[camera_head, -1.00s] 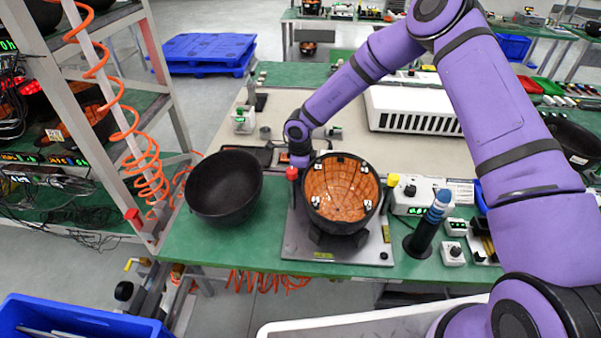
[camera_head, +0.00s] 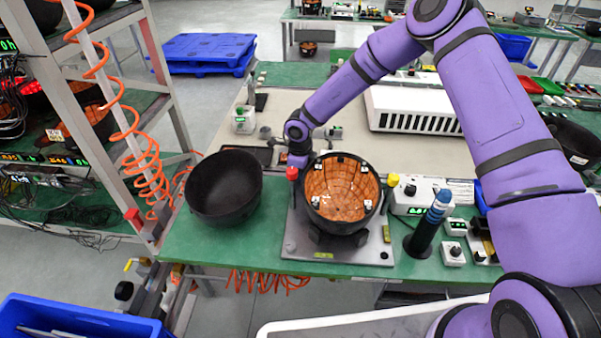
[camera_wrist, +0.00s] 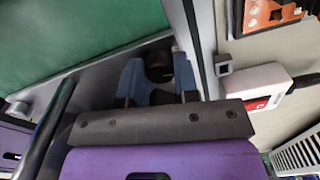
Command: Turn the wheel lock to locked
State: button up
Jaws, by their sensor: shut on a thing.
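My gripper (camera_wrist: 157,82) has its two blue-grey fingers shut on a small dark round knob (camera_wrist: 159,66) in the wrist view. The knob stands beside a grey metal plate edge; it appears to be the wheel lock, but its markings and its angle cannot be read. In the head view my gripper (camera_head: 298,160) points down behind the left rear corner of the metal fixture plate (camera_head: 300,245). A red knob (camera_head: 292,173) shows just in front of it. The fingers and the held knob are hidden there.
A black bowl with an orange panelled inside (camera_head: 341,190) sits on the fixture, right of my gripper. An empty black bowl (camera_head: 224,187) stands to the left. A control box (camera_head: 415,197) and a dark upright holder (camera_head: 423,235) are at the right. Free green bench (camera_head: 185,240) lies front left.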

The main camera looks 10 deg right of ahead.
jog(key=m, duration=1.3)
dwell(0.5)
jog(key=o, duration=0.9)
jog(key=shift+o, duration=0.2)
notch_tip(320, 180, up, 11)
jog(key=shift+f, duration=0.1)
